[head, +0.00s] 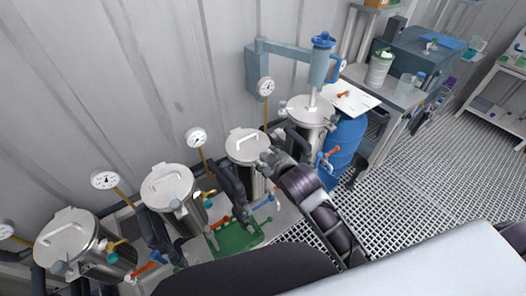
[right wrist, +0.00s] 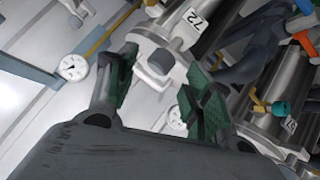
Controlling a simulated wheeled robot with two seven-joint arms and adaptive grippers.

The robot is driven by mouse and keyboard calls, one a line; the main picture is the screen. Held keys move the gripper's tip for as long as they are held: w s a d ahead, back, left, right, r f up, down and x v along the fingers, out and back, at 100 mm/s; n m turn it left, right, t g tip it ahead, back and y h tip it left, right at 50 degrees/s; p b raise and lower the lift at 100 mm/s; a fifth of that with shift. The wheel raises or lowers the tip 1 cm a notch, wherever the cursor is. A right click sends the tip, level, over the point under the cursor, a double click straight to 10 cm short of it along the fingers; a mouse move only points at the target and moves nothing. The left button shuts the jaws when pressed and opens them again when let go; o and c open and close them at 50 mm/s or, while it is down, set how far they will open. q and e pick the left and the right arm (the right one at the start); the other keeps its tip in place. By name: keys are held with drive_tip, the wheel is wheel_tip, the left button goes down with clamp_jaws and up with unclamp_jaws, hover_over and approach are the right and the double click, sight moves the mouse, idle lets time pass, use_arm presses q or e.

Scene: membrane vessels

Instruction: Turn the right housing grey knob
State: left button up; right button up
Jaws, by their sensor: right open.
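My right gripper (head: 270,158) is in the middle of the head view, in front of the third steel housing (head: 247,146) from the left. In the right wrist view the right gripper (right wrist: 160,90) is open, its green-padded fingers apart. Contact between fingers and block cannot be told, and the block cannot be made out in the head view. My left gripper is not in view.
More lidded steel housings (head: 170,186) stand along the wall, with gauges (head: 196,137) and coloured valve handles. A blue barrel (head: 347,142) stands right of the arm. A green tray (head: 236,237) lies below. The grating floor (head: 420,165) at right is clear.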

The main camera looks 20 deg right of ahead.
drive_tip(key=w+a+r+n+t+y, duration=0.2)
drive_tip(key=w+a+r+n+t, duration=0.15)
drive_tip(key=a+r, duration=0.4)
drive_tip(key=w+a+r+n+t+y, duration=0.3)
drive_tip(key=a+r+n, duration=0.15)
drive_tip(key=r, duration=0.65)
drive_tip(key=s+a+r+n+y, duration=0.3)
drive_tip(key=a+r+n+y, duration=0.65)
drive_tip(key=n, duration=0.25)
drive_tip(key=s+a+n+g+y, duration=0.3)
drive_tip(key=s+a+n+g, duration=0.25)
drive_tip(key=n+g, duration=0.5)
drive_tip(key=s+a+n+g+y, duration=0.3)
drive_tip(key=s+a+n+g, duration=0.3)
drive_tip(key=n, duration=0.7)
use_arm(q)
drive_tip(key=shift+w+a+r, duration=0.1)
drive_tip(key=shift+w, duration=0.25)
use_arm(e)
drive_tip(key=n+g+h, duration=0.1)
drive_tip(key=n+h, duration=1.3)
drive_tip(key=h, duration=0.8)
hover_over(264, 154)
wheel_tip(264, 154, down, 15)
